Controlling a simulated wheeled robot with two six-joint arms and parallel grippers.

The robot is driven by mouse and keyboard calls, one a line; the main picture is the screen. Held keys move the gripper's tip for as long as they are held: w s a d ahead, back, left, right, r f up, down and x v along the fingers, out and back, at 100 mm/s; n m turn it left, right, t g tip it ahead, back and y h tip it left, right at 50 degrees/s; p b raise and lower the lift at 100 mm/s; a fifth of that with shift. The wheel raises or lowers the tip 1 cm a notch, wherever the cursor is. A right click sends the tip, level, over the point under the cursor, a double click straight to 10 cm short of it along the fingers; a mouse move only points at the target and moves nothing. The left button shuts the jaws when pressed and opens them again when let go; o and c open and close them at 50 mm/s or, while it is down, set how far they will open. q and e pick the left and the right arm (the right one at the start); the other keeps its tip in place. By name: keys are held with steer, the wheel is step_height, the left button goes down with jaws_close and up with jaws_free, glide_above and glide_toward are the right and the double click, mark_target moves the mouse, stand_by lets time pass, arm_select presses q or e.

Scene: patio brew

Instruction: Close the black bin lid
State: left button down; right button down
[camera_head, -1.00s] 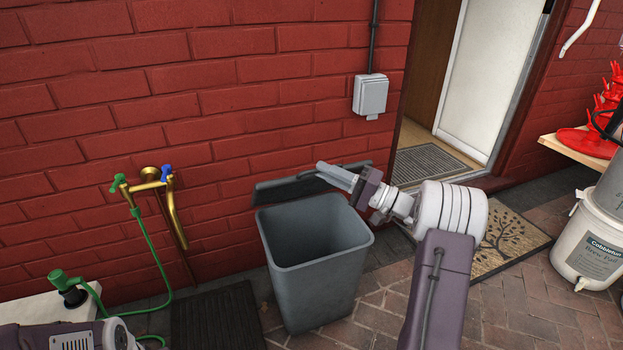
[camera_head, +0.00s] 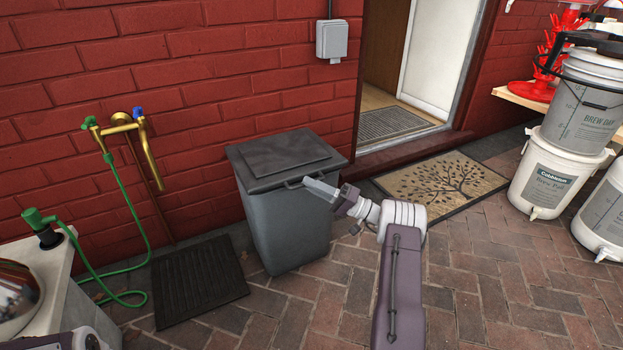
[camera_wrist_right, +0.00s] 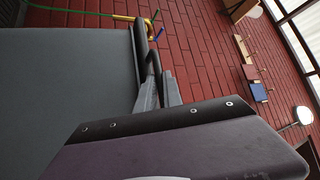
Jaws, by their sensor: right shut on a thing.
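The black bin lid (camera_head: 283,157) lies flat over the top of the grey bin (camera_head: 290,230), which stands against the brick wall. My right gripper (camera_head: 312,186) is at the lid's front edge, shut on the lid handle (camera_head: 292,183). In the right wrist view my gripper's fingers (camera_wrist_right: 160,92) close around the dark handle bar (camera_wrist_right: 153,68), beside the grey bin wall (camera_wrist_right: 70,100). The bin's inside is hidden by the lid. Of my left arm only a small part shows at the bottom left; its gripper is out of view.
A black mat (camera_head: 198,280) lies left of the bin, near a brass tap (camera_head: 125,128) with a green hose (camera_head: 125,200). A patterned doormat (camera_head: 440,185) and white buckets (camera_head: 550,175) are to the right. The brick paving in front is clear.

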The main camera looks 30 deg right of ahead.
steer(key=shift+s+f+n+y+b, duration=0.1)
steer(key=shift+f+n+y+b, duration=0.25)
steer(key=shift+f, duration=0.65)
steer(key=shift+a, duration=0.1)
steer(key=c, duration=1.8)
jaws_free()
steer(key=shift+f, duration=0.15)
steer(key=shift+o, duration=0.2)
steer(key=p+v, duration=0.4)
steer(key=v, duration=0.5)
